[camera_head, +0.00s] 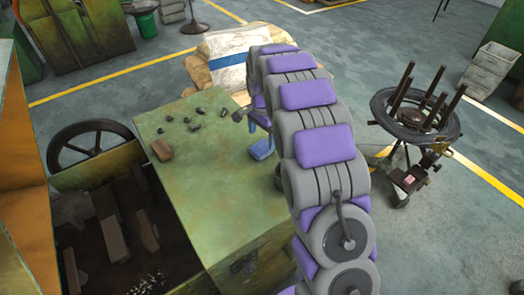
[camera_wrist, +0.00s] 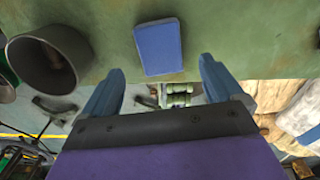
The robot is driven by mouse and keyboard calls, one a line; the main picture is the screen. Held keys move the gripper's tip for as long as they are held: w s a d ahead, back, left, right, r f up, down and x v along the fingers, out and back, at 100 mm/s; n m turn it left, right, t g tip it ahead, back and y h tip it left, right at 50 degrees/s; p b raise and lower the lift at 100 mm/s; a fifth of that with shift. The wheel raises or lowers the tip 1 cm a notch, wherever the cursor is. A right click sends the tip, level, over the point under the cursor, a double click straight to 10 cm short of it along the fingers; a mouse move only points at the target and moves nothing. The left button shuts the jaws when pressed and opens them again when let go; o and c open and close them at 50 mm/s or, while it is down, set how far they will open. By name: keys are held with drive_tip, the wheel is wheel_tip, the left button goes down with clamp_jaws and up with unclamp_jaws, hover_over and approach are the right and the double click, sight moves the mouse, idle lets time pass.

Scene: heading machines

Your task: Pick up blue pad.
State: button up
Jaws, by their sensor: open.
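The blue pad (camera_wrist: 158,47) is a small flat rectangle on the green machine top (camera_wrist: 230,30), close to its edge, in the wrist view. My gripper (camera_wrist: 162,68) is open, with its two blue fingers apart and nothing between them. The pad lies just ahead of the gap between the fingertips, roughly centred. In the head view my gripper (camera_head: 261,146) shows as blue and purple parts by the right edge of the machine top, partly behind my arm.
A dark round cup (camera_wrist: 48,62) stands left of the pad in the wrist view. A brown block (camera_head: 161,150) and several small dark parts lie on the machine top. Sacks (camera_head: 232,62) lie behind; a reel stand (camera_head: 415,115) is right.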

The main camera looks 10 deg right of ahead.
sight(261, 147)
drive_tip(key=shift+a+f, duration=0.25)
drive_tip(key=shift+f, duration=0.25)
wheel_tip(261, 147, down, 4)
drive_tip(key=shift+a+r+b, duration=0.1)
drive_tip(key=shift+r+b, duration=0.1)
drive_tip(key=shift+b, duration=0.5)
drive_tip(key=shift+f, duration=0.35)
drive_tip(key=shift+d, duration=0.2)
drive_tip(key=shift+c, duration=0.3)
drive_tip(key=shift+a, duration=0.1)
drive_tip(key=c, duration=1.1)
